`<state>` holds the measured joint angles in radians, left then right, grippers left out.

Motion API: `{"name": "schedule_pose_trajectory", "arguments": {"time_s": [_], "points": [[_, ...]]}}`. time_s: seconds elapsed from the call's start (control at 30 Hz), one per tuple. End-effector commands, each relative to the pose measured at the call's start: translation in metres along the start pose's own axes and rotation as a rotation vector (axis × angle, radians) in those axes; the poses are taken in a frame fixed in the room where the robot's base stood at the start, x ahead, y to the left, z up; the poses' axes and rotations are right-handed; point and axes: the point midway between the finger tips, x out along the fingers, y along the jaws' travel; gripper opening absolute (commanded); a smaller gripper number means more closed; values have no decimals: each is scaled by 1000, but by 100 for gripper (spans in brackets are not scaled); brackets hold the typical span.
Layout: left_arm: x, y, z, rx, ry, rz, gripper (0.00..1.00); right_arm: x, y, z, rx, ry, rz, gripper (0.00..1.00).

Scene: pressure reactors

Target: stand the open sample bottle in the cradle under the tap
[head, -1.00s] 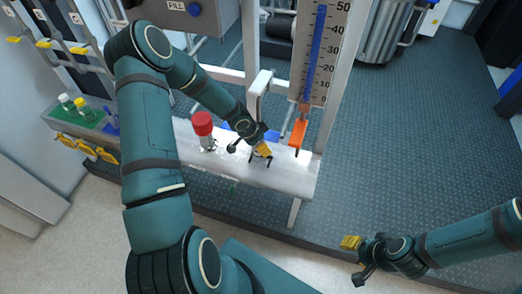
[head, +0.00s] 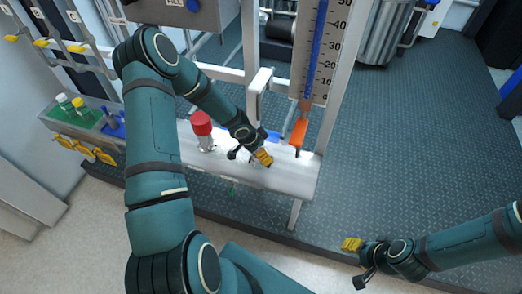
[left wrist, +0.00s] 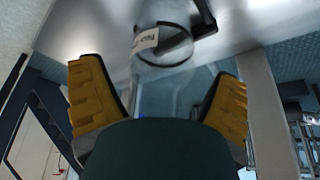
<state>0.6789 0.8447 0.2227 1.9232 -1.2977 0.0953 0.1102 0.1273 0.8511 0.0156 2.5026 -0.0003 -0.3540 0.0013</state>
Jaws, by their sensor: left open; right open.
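My left gripper (head: 263,157) is over the white bench, its yellow fingers hiding most of what lies beneath. In the left wrist view, the left gripper (left wrist: 160,72) is open, with empty space between its fingers. Beyond its fingertips, a clear round bottle (left wrist: 160,52) with a white label shows at a dark ring-shaped cradle (left wrist: 196,36). The bottle looks to be inside the ring, but how it is seated is unclear. A pale upright fitting (head: 259,90), perhaps the tap, stands just behind the left gripper. My right gripper (head: 351,244) is open and empty over the floor at right.
A red-topped metal fitting (head: 201,124) stands on the bench (head: 292,178) left of the gripper. An orange handle (head: 299,132) hangs below the blue level gauge (head: 318,48) at right. A green tray (head: 88,119) with capped bottles is at far left.

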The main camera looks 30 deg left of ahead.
Motion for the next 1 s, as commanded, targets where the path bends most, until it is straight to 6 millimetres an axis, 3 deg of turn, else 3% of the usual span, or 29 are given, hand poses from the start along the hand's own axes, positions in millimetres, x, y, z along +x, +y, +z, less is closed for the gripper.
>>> {"name": "schedule_pose_trajectory", "arguments": {"time_s": [0.17,0.37,0.7,1.0], "points": [[-4,0,-2,0,0,0,89,-4,-2,0,0,-1,0,47],[-39,-1,-3,-3,0,-3,89,-22,-8,1,1,-9,0,47],[-65,-1,70,-4,-3,0,89,-26,-10,2,2,-12,-1,47],[-79,0,105,-1,0,0,89,-33,-12,3,2,-17,-1,47]]}}
